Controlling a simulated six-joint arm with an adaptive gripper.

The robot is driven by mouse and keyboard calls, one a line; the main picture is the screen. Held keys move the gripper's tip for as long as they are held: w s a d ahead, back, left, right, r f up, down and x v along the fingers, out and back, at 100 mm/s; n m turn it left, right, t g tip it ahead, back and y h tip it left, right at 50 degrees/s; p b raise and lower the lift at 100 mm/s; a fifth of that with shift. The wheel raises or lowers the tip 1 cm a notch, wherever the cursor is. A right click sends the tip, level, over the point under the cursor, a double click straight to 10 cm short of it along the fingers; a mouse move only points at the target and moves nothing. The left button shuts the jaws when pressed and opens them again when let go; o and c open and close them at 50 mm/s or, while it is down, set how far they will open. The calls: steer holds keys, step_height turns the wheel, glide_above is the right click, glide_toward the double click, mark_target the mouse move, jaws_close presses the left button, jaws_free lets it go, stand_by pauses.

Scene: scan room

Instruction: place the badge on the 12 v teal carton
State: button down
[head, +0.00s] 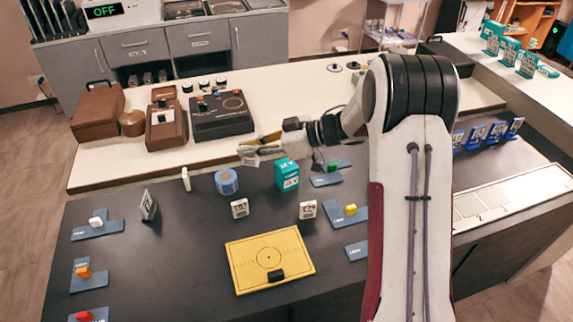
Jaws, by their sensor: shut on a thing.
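A teal carton (287,174) with white print stands upright on the dark table, near its far edge; the print is too small to read surely. My gripper (248,155) is above the table, to the upper left of this carton in the picture and apart from it. It is shut on a small pale thing at its fingertips, which seems to be the badge; its shape is hard to make out.
A blue tape roll (227,181) and a white bottle (186,179) stand left of the carton. Two small white boxes (240,208) (308,209) stand nearer. A yellow board (236,259) lies in front. Blue trays (97,230) with coloured pieces line both sides.

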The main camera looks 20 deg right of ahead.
steer(key=w+d+r+m+t+h, duration=0.1)
steer(key=w+d+r, duration=0.1)
steer(key=d, duration=0.3)
steer(key=w+d+r+m+t+h, duration=0.1)
steer(key=w+d+m+t, duration=0.1)
steer(key=d, duration=0.4)
steer(key=shift+r+m+h, duration=0.3)
steer(key=shift+r+h, duration=0.1)
steer(key=shift+d+f, duration=0.1)
glide_above(287, 165)
step_height(287, 165, down, 6)
steer(key=shift+w+f, duration=0.1)
steer(key=shift+f, duration=0.05)
steer(key=shift+f, duration=1.8)
steer(key=shift+f, duration=0.15)
